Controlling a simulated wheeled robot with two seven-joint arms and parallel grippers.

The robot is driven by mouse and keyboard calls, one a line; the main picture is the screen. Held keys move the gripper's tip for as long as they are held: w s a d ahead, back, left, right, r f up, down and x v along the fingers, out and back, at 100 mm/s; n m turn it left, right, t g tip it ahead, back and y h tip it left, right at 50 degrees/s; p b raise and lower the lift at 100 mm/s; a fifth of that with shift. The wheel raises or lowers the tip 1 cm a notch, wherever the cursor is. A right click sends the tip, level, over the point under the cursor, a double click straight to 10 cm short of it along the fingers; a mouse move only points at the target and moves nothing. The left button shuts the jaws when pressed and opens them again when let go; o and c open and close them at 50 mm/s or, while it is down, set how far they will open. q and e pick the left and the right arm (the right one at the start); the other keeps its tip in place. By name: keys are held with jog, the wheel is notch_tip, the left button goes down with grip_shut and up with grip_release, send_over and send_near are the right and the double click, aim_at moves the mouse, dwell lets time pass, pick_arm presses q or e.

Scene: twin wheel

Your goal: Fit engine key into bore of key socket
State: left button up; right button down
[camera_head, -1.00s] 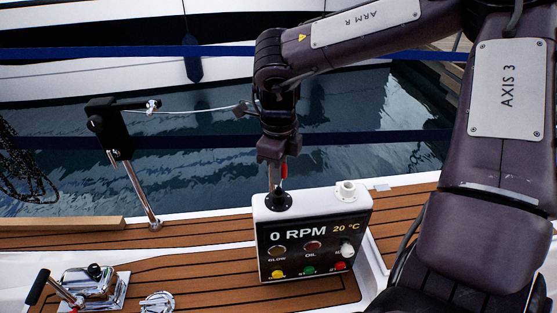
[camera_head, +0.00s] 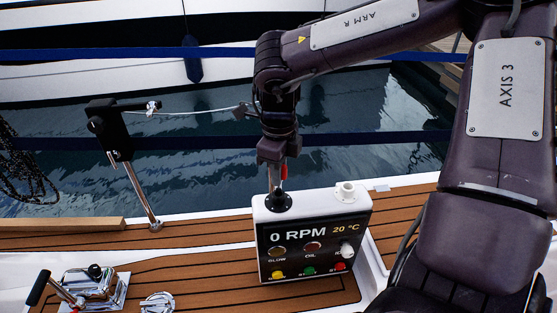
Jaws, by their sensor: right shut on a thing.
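The engine panel (camera_head: 312,248) is a white box with a dark face reading 0 RPM and 20 °C. The key socket (camera_head: 278,202) is a black round collar on the left of its top. My right gripper (camera_head: 273,170) points down straight above the socket. It is shut on the engine key, of which a small red part (camera_head: 284,172) shows at the right of the fingers. The key's lower end is at or just above the socket; the fingers hide how far it is in the bore. My left gripper is out of view.
A white fitting (camera_head: 345,191) stands on the right of the panel top. A chrome throttle lever (camera_head: 95,287) and a round chrome cap (camera_head: 158,301) are at lower left. A black-topped post (camera_head: 132,165) stands left. Teak deck (camera_head: 200,262) lies around the panel, with water behind.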

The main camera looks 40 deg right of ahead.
aim_at(283, 193)
jog(key=shift+f+b, duration=0.75)
jog(key=shift+f, duration=0.3)
jog(key=shift+s+d+f+b, duration=0.25)
jog(key=shift+f+b, duration=0.15)
jog(key=shift+f, duration=0.15)
jog(key=shift+s+d+f+b, duration=0.1)
jog(key=shift+d+f+b, duration=0.1)
jog(key=shift+f+b, duration=0.3)
jog(key=shift+d, duration=0.1)
jog(key=shift+w+r+p, duration=0.1)
jog(key=shift+r+p, duration=0.3)
jog(key=shift+p, duration=0.05)
jog(key=shift+w+a+r+p, duration=0.15)
jog(key=shift+a+r+p, duration=0.2)
jog(key=shift+r+p, duration=0.35)
jog(key=shift+w+r, duration=0.1)
jog(key=shift+r, duration=0.2)
jog(key=shift+a+r, duration=0.1)
jog(key=shift+a, duration=0.05)
jog(key=shift+p, duration=0.35)
